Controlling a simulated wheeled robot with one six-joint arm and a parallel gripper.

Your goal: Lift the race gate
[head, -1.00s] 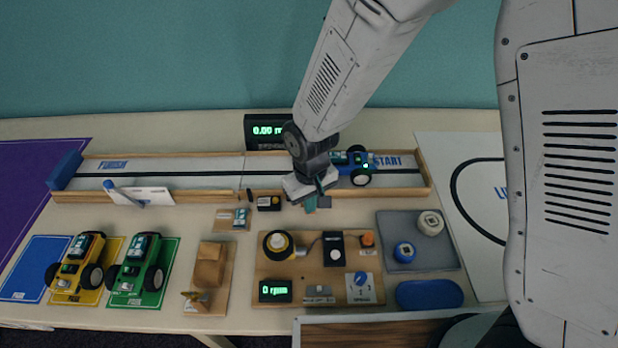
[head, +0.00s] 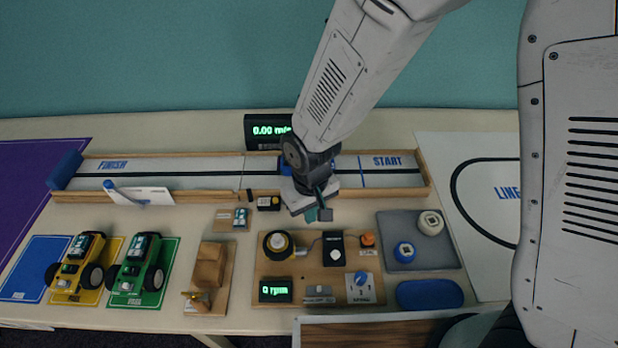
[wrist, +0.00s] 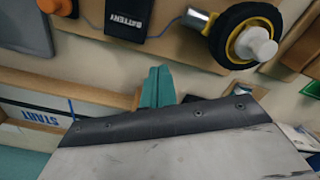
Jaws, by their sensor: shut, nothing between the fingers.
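I cannot make out a separate race gate in either view; one near the start could be hidden by my arm. The START end of the track (head: 387,161) is bare, with a blue line across it; it also shows in the wrist view (wrist: 38,116). A blue car (head: 285,165) is on the track, mostly hidden behind my arm. My gripper (head: 318,214) is shut and empty, just in front of the track's near wall. Its teal fingertip (wrist: 157,86) stands out in the wrist view, beside the wooden wall.
A motor board with a yellow-rimmed wheel (head: 278,245) and a black battery box (head: 333,248) lies close in front of my gripper. A grey tray (head: 445,255) is to the right. Yellow (head: 82,262) and green (head: 140,262) cars stand at left. A speed display (head: 267,131) stands behind the track.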

